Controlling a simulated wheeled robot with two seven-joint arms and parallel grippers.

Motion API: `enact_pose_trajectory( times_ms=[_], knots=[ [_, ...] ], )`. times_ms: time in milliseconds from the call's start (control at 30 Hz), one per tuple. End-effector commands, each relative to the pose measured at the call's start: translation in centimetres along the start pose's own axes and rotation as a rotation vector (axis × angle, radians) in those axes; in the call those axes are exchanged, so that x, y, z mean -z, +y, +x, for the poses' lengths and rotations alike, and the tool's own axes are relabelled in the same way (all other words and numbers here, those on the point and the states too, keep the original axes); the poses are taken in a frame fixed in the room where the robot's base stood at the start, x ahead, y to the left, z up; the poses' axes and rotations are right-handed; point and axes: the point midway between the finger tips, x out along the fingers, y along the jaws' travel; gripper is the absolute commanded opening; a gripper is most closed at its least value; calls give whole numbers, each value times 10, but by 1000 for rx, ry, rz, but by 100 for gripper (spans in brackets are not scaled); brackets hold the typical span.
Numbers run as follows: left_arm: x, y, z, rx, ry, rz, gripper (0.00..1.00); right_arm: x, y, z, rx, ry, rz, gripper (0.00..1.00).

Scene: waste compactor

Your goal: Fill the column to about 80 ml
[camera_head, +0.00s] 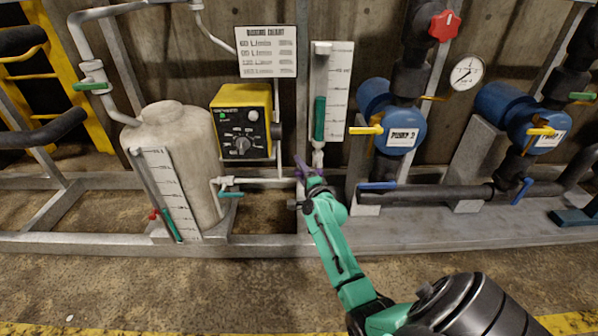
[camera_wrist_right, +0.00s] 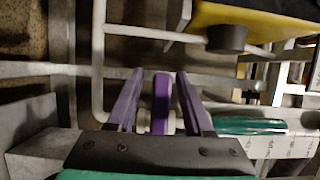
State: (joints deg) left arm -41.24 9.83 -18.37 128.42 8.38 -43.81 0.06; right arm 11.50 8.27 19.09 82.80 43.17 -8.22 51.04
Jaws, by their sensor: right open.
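The clear column (camera_head: 320,75) stands upright on a white scale board (camera_head: 341,90) at the wall; green liquid (camera_head: 319,118) fills its lower part, a little under half. The scale figures are too small to read surely. The column's green liquid also shows in the right wrist view (camera_wrist_right: 250,126). A purple valve handle (camera_head: 300,171) sits on the pipe below the column. In the right wrist view the purple handle (camera_wrist_right: 161,100) stands between the two fingers of my right gripper (camera_wrist_right: 158,88), with gaps on both sides. My right gripper is open around it. My left gripper is out of view.
A beige tank (camera_head: 172,160) with its own gauge stands left. A yellow control box (camera_head: 242,122) hangs beside the column. A blue pump (camera_head: 402,128) with a yellow-handled valve (camera_head: 366,130) is right. A metal frame rail (camera_head: 420,235) runs along the front.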

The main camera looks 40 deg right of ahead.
Motion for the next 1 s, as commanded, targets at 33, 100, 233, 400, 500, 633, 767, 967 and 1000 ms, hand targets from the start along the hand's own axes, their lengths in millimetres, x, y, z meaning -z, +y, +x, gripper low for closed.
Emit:
enact_pose_trajectory(
  times_ms=[33, 100, 233, 400, 500, 633, 767, 967, 1000],
  knots=[
    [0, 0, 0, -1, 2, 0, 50, 0, 0, 1, 0, 0, -1, 51],
    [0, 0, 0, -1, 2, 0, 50, 0, 0, 0, -1, 0, -1, 51],
    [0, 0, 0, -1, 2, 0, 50, 0, 0, 0, 0, 0, -1, 36],
    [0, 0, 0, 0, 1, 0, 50, 0, 0, 0, 0, 0, 0, 0],
    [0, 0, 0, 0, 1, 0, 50, 0, 0, 0, 0, 0, 0, 0],
    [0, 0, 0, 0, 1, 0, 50, 0, 0, 0, -1, 0, 0, 0],
    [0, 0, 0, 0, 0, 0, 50, 0, 0, 0, -1, 0, 0, 0],
    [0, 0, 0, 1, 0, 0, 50, 0, 0, 0, -1, 0, 0, 0],
    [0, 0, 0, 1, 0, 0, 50, 0, 0, 0, -1, 0, 0, 0]
  ],
)
